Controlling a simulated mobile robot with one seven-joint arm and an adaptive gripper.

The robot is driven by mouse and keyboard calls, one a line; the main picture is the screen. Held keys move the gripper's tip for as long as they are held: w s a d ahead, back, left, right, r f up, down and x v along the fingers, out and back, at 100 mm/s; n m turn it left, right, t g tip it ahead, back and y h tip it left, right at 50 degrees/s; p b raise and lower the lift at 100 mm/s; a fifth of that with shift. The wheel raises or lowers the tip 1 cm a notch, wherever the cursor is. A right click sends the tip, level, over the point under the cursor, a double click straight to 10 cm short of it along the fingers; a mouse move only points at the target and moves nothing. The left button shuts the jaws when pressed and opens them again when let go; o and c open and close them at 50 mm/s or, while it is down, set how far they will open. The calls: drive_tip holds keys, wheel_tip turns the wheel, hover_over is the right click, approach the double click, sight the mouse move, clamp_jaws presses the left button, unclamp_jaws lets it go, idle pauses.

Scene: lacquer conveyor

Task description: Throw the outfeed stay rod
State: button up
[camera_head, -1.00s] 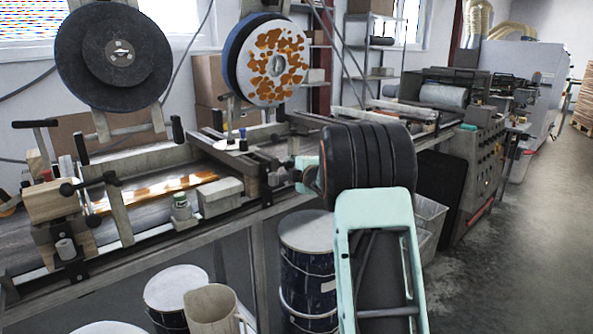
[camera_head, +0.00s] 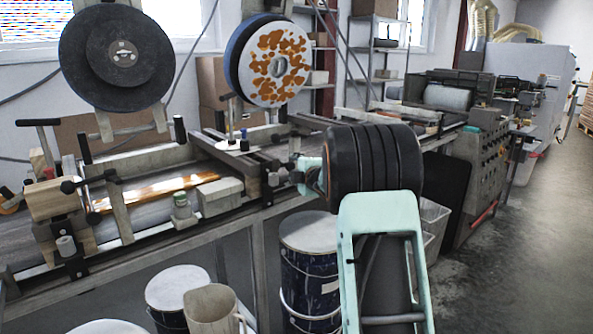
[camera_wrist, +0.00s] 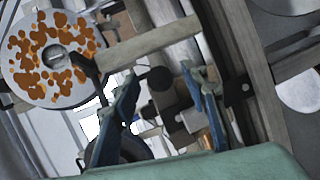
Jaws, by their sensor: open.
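My gripper shows in the wrist view (camera_wrist: 160,105) with its two blue fingers apart and nothing clasped between them. Beyond the fingertips, a round black knob (camera_wrist: 160,78) and dark blocks on a pale frame show in the gap. I cannot tell which part is the outfeed stay rod. In the head view my gripper is mostly hidden behind my black wrist, close to the right end of the front conveyor section. Black-handled levers (camera_head: 85,183) stand on the left part of the conveyor (camera_head: 140,236).
A dark reel (camera_head: 118,55) and an orange-spotted disc (camera_head: 281,64) stand above the conveyor. A blue drum (camera_head: 309,270), a smaller bucket (camera_head: 178,290) and a beige jug (camera_head: 212,308) stand below it. The floor (camera_head: 500,290) at the right is clear.

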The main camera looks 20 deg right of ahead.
drive_tip(key=v, duration=1.2)
